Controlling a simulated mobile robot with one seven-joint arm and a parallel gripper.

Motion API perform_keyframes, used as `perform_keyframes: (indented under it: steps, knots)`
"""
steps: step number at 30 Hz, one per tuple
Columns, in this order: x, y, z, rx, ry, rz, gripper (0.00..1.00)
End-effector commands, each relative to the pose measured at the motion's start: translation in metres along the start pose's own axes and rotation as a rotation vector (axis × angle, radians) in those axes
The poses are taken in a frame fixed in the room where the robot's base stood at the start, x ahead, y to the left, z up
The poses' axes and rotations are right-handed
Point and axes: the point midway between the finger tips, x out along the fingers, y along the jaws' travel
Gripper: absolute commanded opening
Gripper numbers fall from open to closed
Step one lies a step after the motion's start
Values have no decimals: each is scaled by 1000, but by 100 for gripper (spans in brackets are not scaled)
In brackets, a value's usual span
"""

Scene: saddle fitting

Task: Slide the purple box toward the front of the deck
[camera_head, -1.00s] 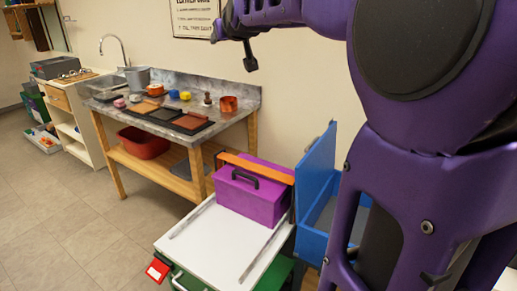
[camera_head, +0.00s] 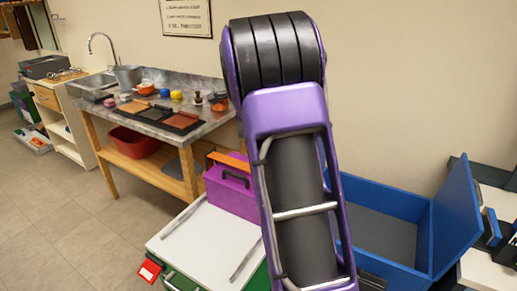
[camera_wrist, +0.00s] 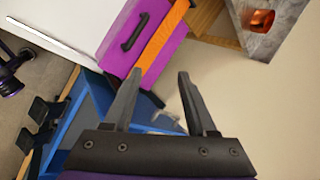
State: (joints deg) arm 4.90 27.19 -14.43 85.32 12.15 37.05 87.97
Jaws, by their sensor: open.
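The purple box (camera_head: 232,190) has a black handle and an orange bar along its back top edge. It sits at the back of the white deck (camera_head: 205,240), and my arm hides its right side in the head view. In the wrist view, the purple box (camera_wrist: 112,58) is beyond the fingertips, with its handle and orange bar showing. My gripper (camera_wrist: 160,75) is open and empty, its two fingers apart. The left fingertip overlaps the box's lower edge in the picture; I cannot tell whether they touch. The gripper is not visible in the head view.
Two thin rails (camera_head: 245,258) lie on the otherwise bare deck. A red tag (camera_head: 149,270) hangs at its front left corner. An open blue box (camera_head: 385,220) stands right of my arm. A workbench (camera_head: 205,122) with pots and trays is behind the deck.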

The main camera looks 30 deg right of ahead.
Motion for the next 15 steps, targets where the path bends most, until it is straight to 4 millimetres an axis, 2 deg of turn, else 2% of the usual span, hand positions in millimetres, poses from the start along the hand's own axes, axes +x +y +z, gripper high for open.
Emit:
perform_keyframes:
  steps: [1, 6, 10, 15]
  knots:
    - [19, 10, -17, 138, -10, 54, 57]
    - [57, 39, -42, 544, -51, 203, 57]
    - [70, 52, -52, 746, -69, 277, 57]
    - [75, 58, -56, 855, -78, 318, 57]
